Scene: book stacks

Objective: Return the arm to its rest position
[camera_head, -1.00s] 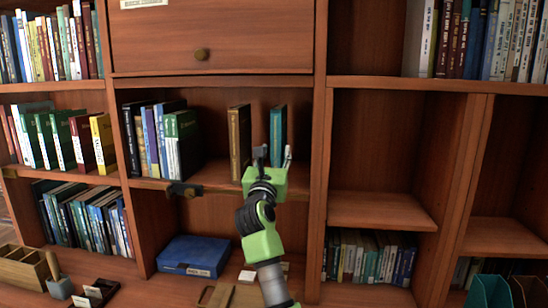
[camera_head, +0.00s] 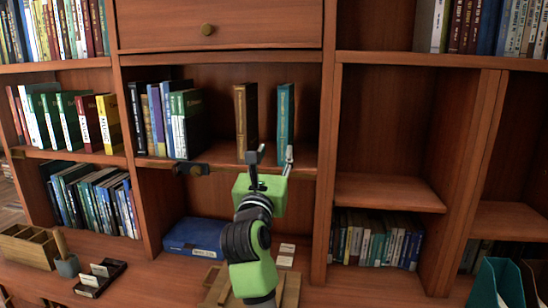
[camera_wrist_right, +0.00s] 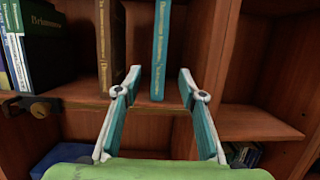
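A teal book (camera_head: 285,112) and a brown book (camera_head: 245,118) stand upright and apart on the middle shelf. My right gripper (camera_head: 272,156) is in front of this shelf's edge, just below the teal book in the head view. In the right wrist view my right gripper (camera_wrist_right: 160,78) has its two fingers spread with nothing between them. The teal book (camera_wrist_right: 160,50) stands beyond the fingertips and apart from them. The brown book (camera_wrist_right: 111,45) is to its left. My left gripper is not in view.
Several books (camera_head: 170,118) stand at the left of the same shelf. A dark fitting (camera_head: 191,169) sits on the shelf edge, left of my right gripper. The right compartment (camera_head: 388,192) is bare.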

